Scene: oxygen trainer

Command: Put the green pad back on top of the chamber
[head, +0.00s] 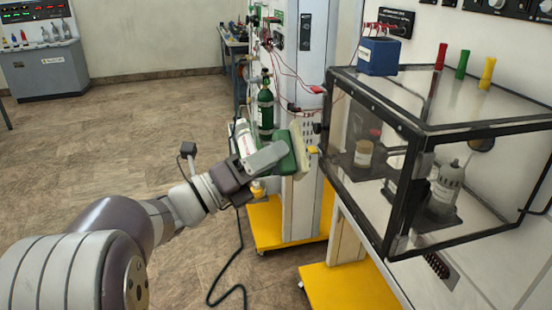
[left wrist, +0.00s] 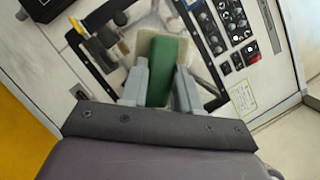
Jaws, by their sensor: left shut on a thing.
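My left gripper (head: 283,158) is shut on the green pad (head: 299,148), a green block with a pale cream layer on one side. The pad is held tilted in the air, left of the chamber (head: 440,108) and apart from it, below the level of its top. In the left wrist view the green pad (left wrist: 163,72) sits between the two grey fingers of the left gripper (left wrist: 160,90). The chamber is a clear box with a black frame; bottles show inside it. My right gripper is not in view.
A green gas cylinder (head: 265,107) stands behind my gripper. Thin red wires hang nearby.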

